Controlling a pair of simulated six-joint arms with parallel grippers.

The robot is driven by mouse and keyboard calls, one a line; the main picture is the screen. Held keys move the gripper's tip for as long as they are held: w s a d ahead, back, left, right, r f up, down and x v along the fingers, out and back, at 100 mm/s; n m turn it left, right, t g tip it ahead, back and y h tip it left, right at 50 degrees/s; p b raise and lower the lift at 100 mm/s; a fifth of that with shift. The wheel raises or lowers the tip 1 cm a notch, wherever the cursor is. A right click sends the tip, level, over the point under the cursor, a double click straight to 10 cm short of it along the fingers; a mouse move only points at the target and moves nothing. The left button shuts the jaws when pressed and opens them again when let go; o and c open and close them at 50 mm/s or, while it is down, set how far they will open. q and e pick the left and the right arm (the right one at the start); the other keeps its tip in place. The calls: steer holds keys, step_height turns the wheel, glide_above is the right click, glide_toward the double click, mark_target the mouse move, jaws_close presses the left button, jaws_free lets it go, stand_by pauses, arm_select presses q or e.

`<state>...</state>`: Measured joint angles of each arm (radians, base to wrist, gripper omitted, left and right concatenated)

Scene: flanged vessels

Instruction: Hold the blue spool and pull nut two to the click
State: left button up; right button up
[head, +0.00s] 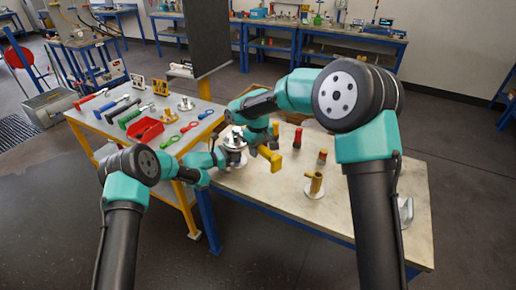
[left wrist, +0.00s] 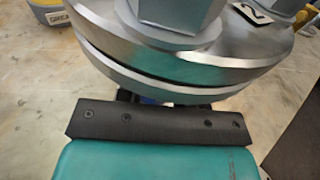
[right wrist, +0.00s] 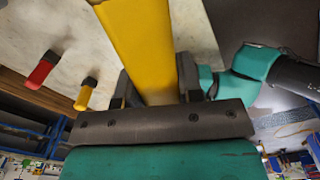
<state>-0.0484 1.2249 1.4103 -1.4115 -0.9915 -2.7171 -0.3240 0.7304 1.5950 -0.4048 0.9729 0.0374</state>
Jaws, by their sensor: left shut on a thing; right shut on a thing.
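A steel flanged vessel (head: 234,142) stands at the left end of the near table; its round flanges (left wrist: 190,65) fill the top of the left wrist view. A tag marked 2 (left wrist: 256,13) lies on the flange. My left gripper (head: 221,158) is shut just under the flange; only a sliver of the blue spool (left wrist: 150,100) shows between its fingers. My right gripper (head: 259,146) is shut on a yellow bar-like handle (right wrist: 145,50), right of the vessel. The handle's far end and nut two cannot be made out.
On the near table a red-topped upright tool (head: 297,138), another one (head: 322,157) and a brass-coloured flanged piece (head: 314,185) stand to the right. The left table holds a red tray (head: 146,130) and several wrenches. The near table's front right is mostly clear.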

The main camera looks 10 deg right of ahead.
steer(key=shift+f, duration=0.95)
steer(key=shift+a, duration=0.1)
steer(key=shift+m, duration=0.7)
steer(key=r, duration=0.1)
steer(key=a+r, duration=0.1)
steer(key=r, duration=0.3)
steer(key=shift+s+a, duration=0.15)
steer(key=shift+s, duration=0.25)
arm_select(q)
steer(key=o, duration=0.9)
steer(key=shift+a, duration=0.1)
